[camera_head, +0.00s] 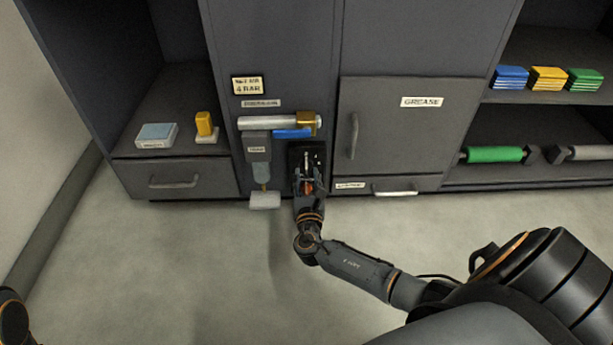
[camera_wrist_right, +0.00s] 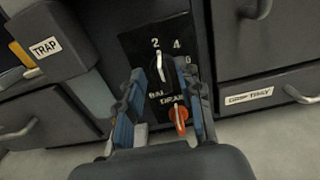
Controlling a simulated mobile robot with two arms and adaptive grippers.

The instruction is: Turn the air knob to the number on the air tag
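The air tag (camera_head: 249,86) on the cabinet column reads "SET AIR 4 BAR". Below it, a black dial panel carries the air knob, a pale narrow pointer (camera_wrist_right: 160,66). In the right wrist view the panel (camera_wrist_right: 135,42) shows 2, 4 and a partly covered 6, and the pointer's upper end is close under the 2. My right gripper (camera_head: 307,168) is in front of the panel. In the wrist view its open fingers (camera_wrist_right: 162,72) stand on both sides of the knob, with gaps; contact is not visible. My left gripper is not in view.
A red drain handle (camera_wrist_right: 180,118) sits below the knob, close to the right finger. The grey TRAP unit (camera_wrist_right: 45,42) is left of the panel. A blue lever (camera_head: 293,133) and pale pipe (camera_head: 275,122) lie above.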

